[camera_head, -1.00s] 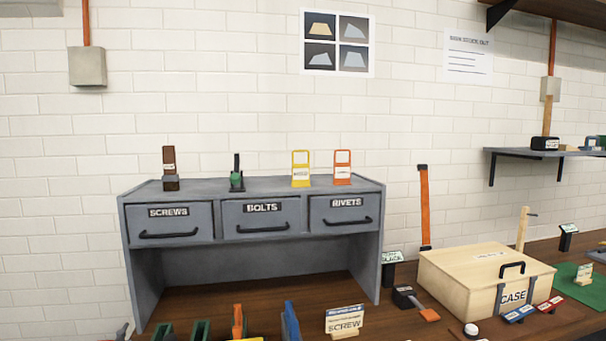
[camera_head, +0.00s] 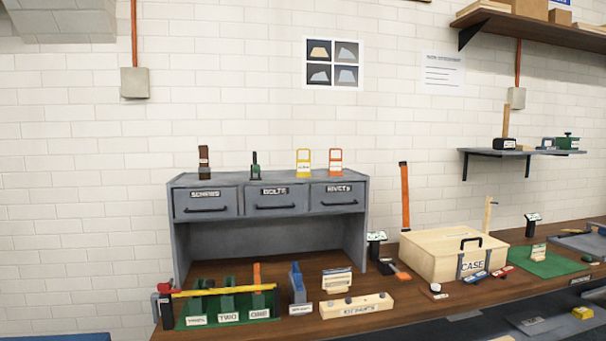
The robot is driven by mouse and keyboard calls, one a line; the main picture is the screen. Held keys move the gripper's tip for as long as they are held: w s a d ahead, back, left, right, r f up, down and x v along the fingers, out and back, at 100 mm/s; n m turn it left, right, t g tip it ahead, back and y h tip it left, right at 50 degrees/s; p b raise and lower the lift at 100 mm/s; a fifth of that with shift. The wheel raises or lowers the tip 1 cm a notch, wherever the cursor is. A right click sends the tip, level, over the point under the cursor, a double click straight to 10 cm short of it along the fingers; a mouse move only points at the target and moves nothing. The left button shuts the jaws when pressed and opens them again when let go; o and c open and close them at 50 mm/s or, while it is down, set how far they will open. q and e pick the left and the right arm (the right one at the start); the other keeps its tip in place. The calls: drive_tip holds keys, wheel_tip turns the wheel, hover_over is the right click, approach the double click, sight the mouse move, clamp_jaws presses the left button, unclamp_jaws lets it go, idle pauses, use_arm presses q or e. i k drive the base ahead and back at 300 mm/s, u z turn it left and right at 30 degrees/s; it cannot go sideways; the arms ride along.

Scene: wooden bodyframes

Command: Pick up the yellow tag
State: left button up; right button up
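The yellow tag (camera_head: 303,162) stands upright on top of the grey drawer cabinet (camera_head: 268,180), toward its right side. It has an open loop at the top and a white label below. An orange tag (camera_head: 335,161) of the same shape stands just to its right. Neither of my grippers shows in the head view.
A brown tag (camera_head: 204,162) and a small dark green item (camera_head: 255,165) stand on the cabinet's left half. Below are a green rack (camera_head: 228,304), a wooden block (camera_head: 357,306) and a wooden case (camera_head: 452,254). A wall shelf (camera_head: 522,153) is at right.

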sight(303, 165)
drive_tip(key=u, duration=0.05)
drive_tip(key=k, duration=0.35)
drive_tip(key=z, duration=1)
drive_tip(key=i, duration=0.65)
drive_tip(key=z, duration=0.65)
drive_tip(key=i, duration=0.85)
drive_tip(key=u, duration=0.3)
